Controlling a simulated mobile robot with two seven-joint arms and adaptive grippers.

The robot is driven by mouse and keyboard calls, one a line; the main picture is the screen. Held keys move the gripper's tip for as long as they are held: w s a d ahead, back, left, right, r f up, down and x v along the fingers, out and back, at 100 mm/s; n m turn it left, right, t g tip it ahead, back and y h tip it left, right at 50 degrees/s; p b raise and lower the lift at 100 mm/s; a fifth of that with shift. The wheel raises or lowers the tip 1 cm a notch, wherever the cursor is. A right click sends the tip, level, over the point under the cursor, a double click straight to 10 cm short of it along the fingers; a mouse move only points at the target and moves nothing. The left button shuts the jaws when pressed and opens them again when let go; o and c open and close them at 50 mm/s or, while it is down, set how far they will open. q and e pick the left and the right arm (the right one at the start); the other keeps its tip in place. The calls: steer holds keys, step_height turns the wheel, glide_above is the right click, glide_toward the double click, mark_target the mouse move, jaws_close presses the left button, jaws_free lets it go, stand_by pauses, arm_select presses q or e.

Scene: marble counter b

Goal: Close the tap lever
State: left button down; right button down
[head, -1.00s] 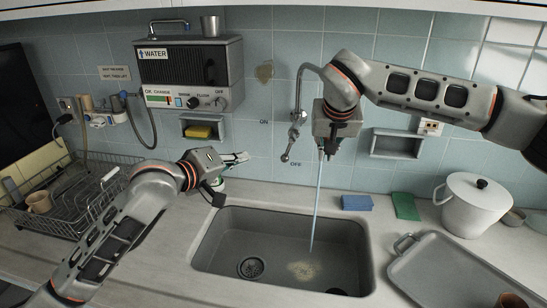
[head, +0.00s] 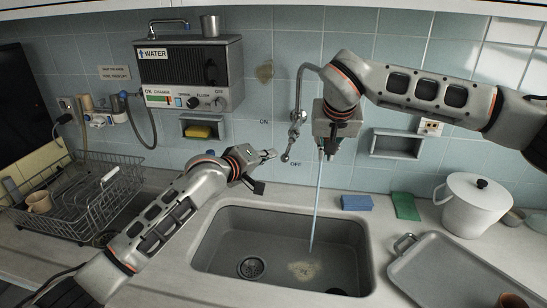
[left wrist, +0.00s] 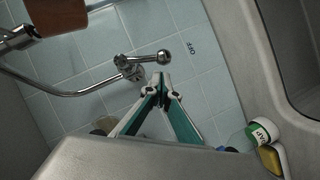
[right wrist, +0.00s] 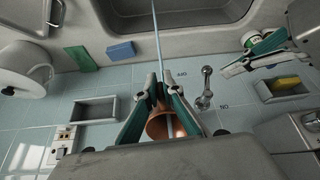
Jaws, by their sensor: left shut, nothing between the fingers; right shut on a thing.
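The metal tap lever (head: 291,146) hangs down and slightly left from the wall tap, between the ON and OFF labels; its round knob also shows in the left wrist view (left wrist: 164,56). Water (head: 317,195) streams into the sink. My left gripper (head: 272,154) is shut and empty, its tips just left of the lever knob. In the left wrist view its tips (left wrist: 161,78) appear just below the knob; contact is unclear. My right gripper (right wrist: 160,88) is shut on a copper-coloured round piece (right wrist: 160,127) by the stream, largely hidden in the head view.
The grey sink (head: 215,235) lies below both arms. A wire dish rack (head: 75,205) stands left. Blue (head: 356,202) and green (head: 405,206) sponges, a white pot (head: 472,208) and a tray (head: 445,265) are right.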

mark_target(283, 158)
arm_select(q)
steer(key=shift+w+d+f, duration=0.1)
steer(key=shift+d+f, duration=0.25)
steer(key=shift+d, duration=0.25)
steer(key=shift+s+d+f+n+h, duration=0.2)
steer(key=shift+d+f+n+h, duration=0.25)
steer(key=shift+n, duration=0.25)
steer(key=shift+s+d+f+n+t+h, duration=0.1)
steer(key=shift+d+f+n+t+h, duration=0.15)
steer(key=shift+d+n+t+h, duration=0.35)
steer(key=shift+a, duration=0.35)
